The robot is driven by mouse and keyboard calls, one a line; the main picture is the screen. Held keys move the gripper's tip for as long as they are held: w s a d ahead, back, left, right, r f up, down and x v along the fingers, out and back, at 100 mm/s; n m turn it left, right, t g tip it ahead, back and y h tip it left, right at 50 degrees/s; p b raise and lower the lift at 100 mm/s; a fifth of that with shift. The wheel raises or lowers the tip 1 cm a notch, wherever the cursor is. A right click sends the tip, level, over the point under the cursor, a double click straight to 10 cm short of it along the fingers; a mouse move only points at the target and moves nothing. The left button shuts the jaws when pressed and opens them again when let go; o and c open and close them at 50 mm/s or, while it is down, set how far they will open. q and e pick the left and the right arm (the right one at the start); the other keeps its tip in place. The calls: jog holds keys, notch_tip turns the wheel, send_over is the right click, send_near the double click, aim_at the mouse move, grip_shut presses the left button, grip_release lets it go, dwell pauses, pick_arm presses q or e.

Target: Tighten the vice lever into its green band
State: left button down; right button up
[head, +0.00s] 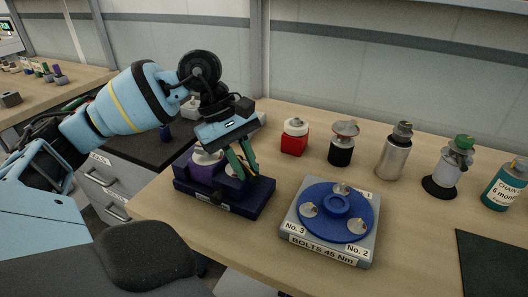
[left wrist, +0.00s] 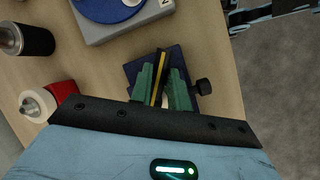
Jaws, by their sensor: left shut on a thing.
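The dark navy vice (head: 215,202) sits near the front left of the wooden bench. A purple block (head: 204,167) rises from its left part. My left gripper (head: 243,165) reaches down over the vice's right part. In the left wrist view its green fingers (left wrist: 162,88) close on a slim dark bar with a yellow stripe (left wrist: 158,77), which appears to be the vice lever. The vice also shows below it (left wrist: 137,70), with a dark knob (left wrist: 203,87) at its side. I cannot make out the lever's green band. My right gripper is not in view.
A blue turntable (head: 336,228) on a grey base labelled "BOLTS 45 Nm" stands close right of the vice. Behind are a red jar (head: 294,140), a black jar (head: 341,150), a silver bottle (head: 393,155) and other containers. A dark mat (head: 495,265) lies at the right.

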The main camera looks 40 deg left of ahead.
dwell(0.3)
pick_arm(q)
jog(key=c, duration=1.3)
grip_release()
jog(key=shift+r, duration=0.1)
jog(key=shift+v, duration=3.85)
jog(key=shift+a, duration=0.1)
